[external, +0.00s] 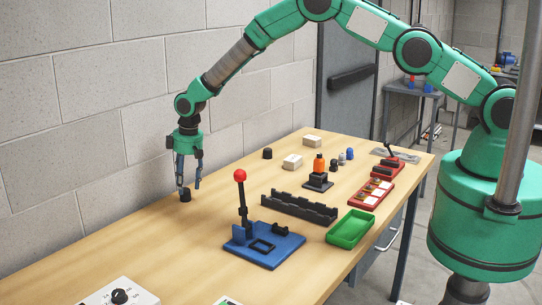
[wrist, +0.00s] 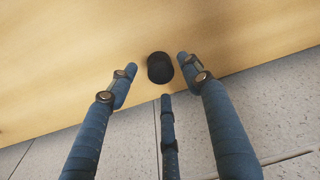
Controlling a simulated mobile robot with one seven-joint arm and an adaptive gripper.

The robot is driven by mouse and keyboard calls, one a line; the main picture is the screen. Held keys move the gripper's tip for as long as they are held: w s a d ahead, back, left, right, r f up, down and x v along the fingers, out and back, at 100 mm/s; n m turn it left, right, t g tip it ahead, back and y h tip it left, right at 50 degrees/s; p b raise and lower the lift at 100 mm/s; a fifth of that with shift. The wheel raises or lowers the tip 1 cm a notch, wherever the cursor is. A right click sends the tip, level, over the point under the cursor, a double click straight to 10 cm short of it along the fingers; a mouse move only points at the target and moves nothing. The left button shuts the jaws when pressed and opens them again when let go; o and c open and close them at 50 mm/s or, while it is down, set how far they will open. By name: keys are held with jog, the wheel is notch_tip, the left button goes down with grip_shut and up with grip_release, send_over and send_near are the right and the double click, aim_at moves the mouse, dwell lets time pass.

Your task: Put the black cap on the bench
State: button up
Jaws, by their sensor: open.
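A small black cap (external: 185,195) stands on the wooden bench (external: 130,245) near its wall side. It also shows in the wrist view (wrist: 160,68), just ahead of and between the fingertips. My gripper (external: 188,184) points down right over the cap, with its blue fingers spread. In the wrist view my gripper (wrist: 158,74) is open, with nothing held. I cannot tell whether any finger touches the cap. A second, similar black cap (external: 267,153) stands farther back on the bench.
A blue base with a red-knobbed lever (external: 265,250), a black rack (external: 298,208) and a green tray (external: 350,228) stand to the right. The block wall (external: 80,130) rises close beside my gripper.

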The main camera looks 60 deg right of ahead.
aim_at(191, 200)
notch_tip(191, 200, up, 10)
jog(key=s, duration=0.1)
jog(key=shift+s+d+f, duration=0.15)
jog(key=shift+d, duration=0.1)
dwell(0.8)
